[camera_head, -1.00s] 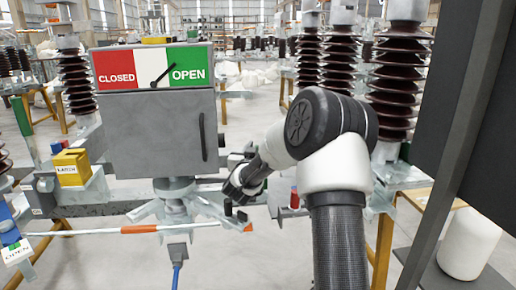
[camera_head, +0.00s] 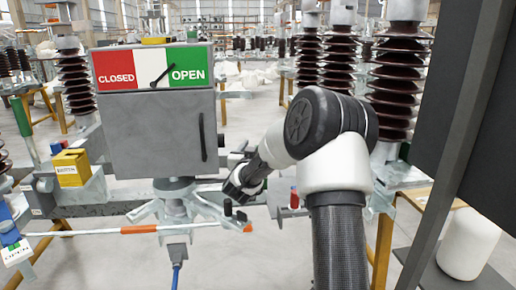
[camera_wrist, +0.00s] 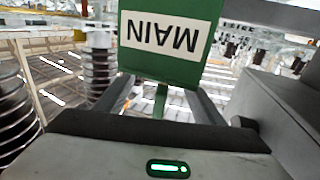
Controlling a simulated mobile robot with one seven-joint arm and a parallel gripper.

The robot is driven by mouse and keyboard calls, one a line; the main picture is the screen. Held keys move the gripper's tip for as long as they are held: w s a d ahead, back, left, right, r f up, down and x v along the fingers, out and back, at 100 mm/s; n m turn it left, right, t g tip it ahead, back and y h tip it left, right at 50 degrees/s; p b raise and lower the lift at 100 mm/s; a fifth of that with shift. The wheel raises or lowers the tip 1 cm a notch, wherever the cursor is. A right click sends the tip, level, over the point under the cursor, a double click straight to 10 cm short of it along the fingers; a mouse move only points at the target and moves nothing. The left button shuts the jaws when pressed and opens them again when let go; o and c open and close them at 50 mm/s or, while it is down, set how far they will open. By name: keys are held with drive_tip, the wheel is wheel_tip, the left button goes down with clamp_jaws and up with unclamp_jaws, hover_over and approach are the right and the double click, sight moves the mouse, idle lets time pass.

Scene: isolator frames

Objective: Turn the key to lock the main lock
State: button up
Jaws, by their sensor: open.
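A green block labelled MAIN (camera_wrist: 162,38) fills the upper middle of the wrist view, its lettering upside down. A thin green stem (camera_wrist: 160,100) below it shows between the two fingers of my gripper (camera_wrist: 160,92). The fingers are apart, one on each side of the stem. In the head view my gripper (camera_head: 238,160) is at the right side of the grey cabinet (camera_head: 160,130), low down and mostly hidden by my own wrist. The green block and the lock cannot be made out there.
The cabinet carries a CLOSED/OPEN sign with a pointer (camera_head: 160,76) and a handle (camera_head: 203,137). A yellow labelled block (camera_head: 71,167) stands at left, a red piece (camera_head: 294,197) at right. Brown insulators (camera_head: 398,85) rise behind my arm.

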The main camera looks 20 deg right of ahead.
wheel_tip(320, 180, up, 10)
drive_tip(key=p, duration=0.2)
drive_tip(key=shift+p, duration=0.4)
